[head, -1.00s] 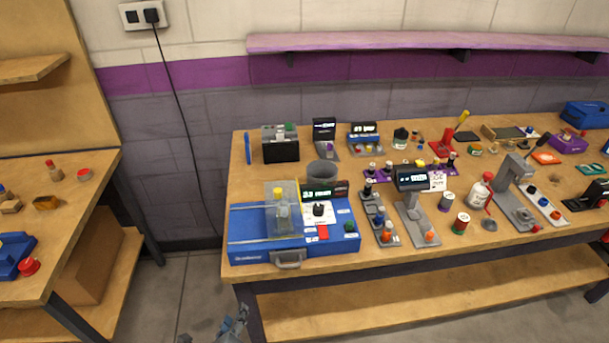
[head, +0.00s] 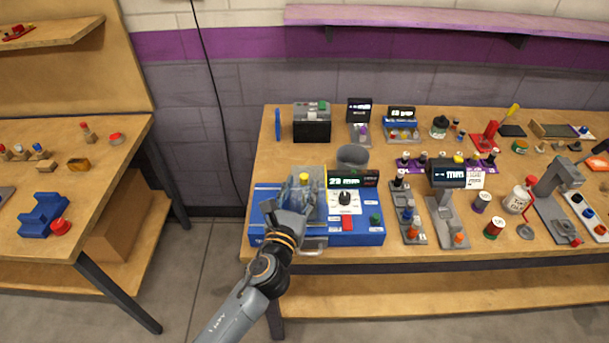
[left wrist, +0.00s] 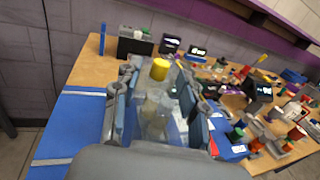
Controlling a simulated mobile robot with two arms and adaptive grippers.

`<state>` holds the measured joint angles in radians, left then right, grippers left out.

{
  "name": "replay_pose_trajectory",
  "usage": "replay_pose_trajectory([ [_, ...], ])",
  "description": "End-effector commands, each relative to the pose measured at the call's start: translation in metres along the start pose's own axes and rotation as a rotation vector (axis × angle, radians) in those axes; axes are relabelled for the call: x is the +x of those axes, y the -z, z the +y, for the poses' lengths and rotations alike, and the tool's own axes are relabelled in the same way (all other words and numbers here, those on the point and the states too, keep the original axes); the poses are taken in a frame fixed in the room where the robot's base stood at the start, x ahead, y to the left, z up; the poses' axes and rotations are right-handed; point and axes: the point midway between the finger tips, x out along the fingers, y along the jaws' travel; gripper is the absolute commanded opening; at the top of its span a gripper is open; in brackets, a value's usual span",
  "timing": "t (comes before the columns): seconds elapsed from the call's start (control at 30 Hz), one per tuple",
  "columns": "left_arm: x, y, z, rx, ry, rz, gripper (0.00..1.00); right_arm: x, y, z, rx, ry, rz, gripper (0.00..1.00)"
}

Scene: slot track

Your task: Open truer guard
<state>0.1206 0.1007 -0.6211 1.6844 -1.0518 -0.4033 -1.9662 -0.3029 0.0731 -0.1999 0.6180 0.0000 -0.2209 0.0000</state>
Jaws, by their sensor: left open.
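The truer is a blue bench machine (head: 372,236) on the front left of the table, with a lit display (head: 343,181), a dial (head: 344,198) and a red button (head: 347,224). Its clear guard (left wrist: 158,118) covers a grey part with a yellow top (left wrist: 159,68). A grey handle (head: 313,245) sits low on the truer's front. My left gripper (head: 301,192) is over the guard area and hides much of it in the head view. In the left wrist view its fingers (left wrist: 158,80) are spread to either side of the yellow top. Contact with the guard cannot be told.
A grey cup (head: 353,156) stands just behind the truer, and a dark box (head: 312,124) farther back. A grey stand with a display (head: 446,174) and several small parts crowd the right. The floor in front is clear.

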Motion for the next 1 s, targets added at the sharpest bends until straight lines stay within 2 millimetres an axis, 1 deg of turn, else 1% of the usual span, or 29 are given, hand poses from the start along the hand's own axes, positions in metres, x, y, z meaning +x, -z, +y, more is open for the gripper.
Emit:
replay_pose_trajectory([
  [0.03,0.010,-0.001,-0.001,-0.001,0.001,-0.001,0.42,-0.001,0.002,0.001,-0.001,-0.001,0.002,0.00],
  [0.1,0.020,0.000,0.000,-0.001,0.000,-0.001,0.42,-0.001,0.002,0.002,-0.001,-0.002,0.003,0.00],
  [0.23,0.032,0.000,-0.001,-0.001,0.001,0.000,0.42,-0.001,0.002,0.004,-0.002,-0.004,0.003,0.00],
  [0.37,0.037,0.000,0.000,0.000,0.001,0.000,0.42,-0.001,0.002,0.006,-0.003,-0.007,0.003,0.00],
  [0.6,0.037,0.001,0.000,-0.001,0.001,0.001,0.42,-0.001,0.002,0.008,-0.004,-0.009,0.004,0.00],
  [0.63,0.037,0.001,0.000,-0.001,0.001,0.001,0.38,-0.001,0.002,0.008,-0.004,-0.009,0.004,0.00],
  [0.67,0.037,0.001,0.000,-0.001,0.001,0.001,0.32,-0.001,0.002,0.008,-0.004,-0.009,0.004,0.00],
  [0.7,0.037,0.001,0.000,-0.001,0.001,0.001,0.24,-0.001,0.002,0.008,-0.004,-0.009,0.004,0.00],
  [0.77,0.037,0.001,0.000,-0.001,0.001,0.001,0.12,-0.001,0.002,0.008,-0.004,-0.009,0.004,0.00],
  [0.8,0.037,0.001,0.000,-0.001,0.001,0.001,0.04,-0.001,0.002,0.008,-0.004,-0.009,0.004,0.00],
  [0.83,0.037,0.001,0.000,-0.001,0.001,0.001,0.00,-0.001,0.002,0.008,-0.004,-0.009,0.004,0.00],
  [1.0,0.037,0.001,0.000,-0.001,0.001,0.001,0.00,-0.001,0.003,0.007,-0.004,-0.009,0.005,0.00],
])
